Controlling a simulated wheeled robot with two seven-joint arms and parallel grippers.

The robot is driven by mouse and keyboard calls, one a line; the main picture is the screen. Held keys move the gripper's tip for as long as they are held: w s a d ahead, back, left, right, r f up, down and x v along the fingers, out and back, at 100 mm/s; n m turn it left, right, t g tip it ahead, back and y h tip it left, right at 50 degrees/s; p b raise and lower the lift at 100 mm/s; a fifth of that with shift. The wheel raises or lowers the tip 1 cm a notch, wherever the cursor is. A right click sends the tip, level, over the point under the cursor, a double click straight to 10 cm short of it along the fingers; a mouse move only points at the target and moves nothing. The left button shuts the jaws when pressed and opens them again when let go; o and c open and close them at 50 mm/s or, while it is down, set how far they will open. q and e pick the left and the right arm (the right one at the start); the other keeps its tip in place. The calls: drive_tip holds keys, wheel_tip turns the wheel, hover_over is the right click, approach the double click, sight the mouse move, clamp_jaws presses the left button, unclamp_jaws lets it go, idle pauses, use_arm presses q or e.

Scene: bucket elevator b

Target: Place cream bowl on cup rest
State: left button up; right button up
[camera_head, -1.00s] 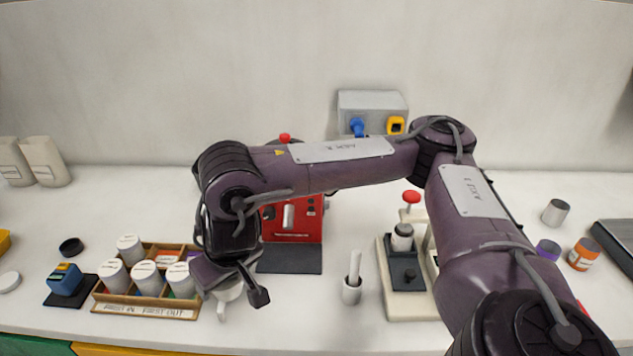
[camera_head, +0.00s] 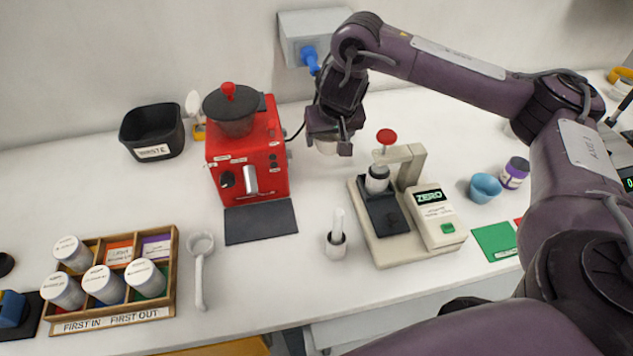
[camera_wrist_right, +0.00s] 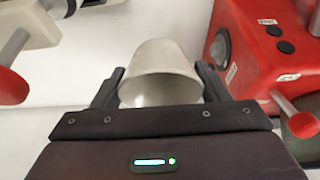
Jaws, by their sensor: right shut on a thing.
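My right gripper (camera_head: 334,138) is shut on the cream bowl (camera_head: 325,148) and holds it over the back of the counter, right of the red machine. The gripper hides most of the bowl in the head view. In the right wrist view, the bowl (camera_wrist_right: 160,72) sits between the two fingers of the right gripper (camera_wrist_right: 160,90), its open mouth partly facing the camera. I cannot tell for sure which thing is the cup rest. A dark flat mat (camera_head: 261,222) lies bare in front of the red machine (camera_head: 247,150). My left gripper is not in view.
A press with a red knob (camera_head: 387,136) and a scale (camera_head: 437,220) stand right of centre. A mortar with pestle (camera_head: 337,243), a white scoop (camera_head: 200,270) and a jar rack (camera_head: 68,325) stand in front. A waste bin (camera_head: 153,130) is behind left.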

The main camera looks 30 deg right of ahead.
drive_tip(key=f+b, duration=0.1)
drive_tip(key=f, duration=0.2)
drive_tip(key=f+b, duration=0.2)
drive_tip(key=f, duration=0.1)
drive_tip(key=f+b, duration=0.1)
drive_tip(key=f, duration=0.2)
drive_tip(key=shift+w+f, duration=0.15)
drive_tip(key=shift+w, duration=0.25)
drive_tip(key=shift+f+b, duration=0.25)
drive_tip(key=shift+b, duration=0.1)
drive_tip(key=shift+f, duration=0.1)
wheel_tip(320, 180, down, 4)
drive_tip(key=b, duration=0.2)
drive_tip(key=shift+b, duration=0.3)
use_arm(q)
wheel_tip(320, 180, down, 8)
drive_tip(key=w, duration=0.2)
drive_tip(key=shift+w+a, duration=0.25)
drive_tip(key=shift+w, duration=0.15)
use_arm(e)
drive_tip(key=shift+r, duration=0.2)
drive_tip(key=shift+f, duration=0.1)
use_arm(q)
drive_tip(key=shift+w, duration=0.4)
use_arm(e)
drive_tip(key=o, duration=1)
drive_tip(key=shift+o, duration=0.2)
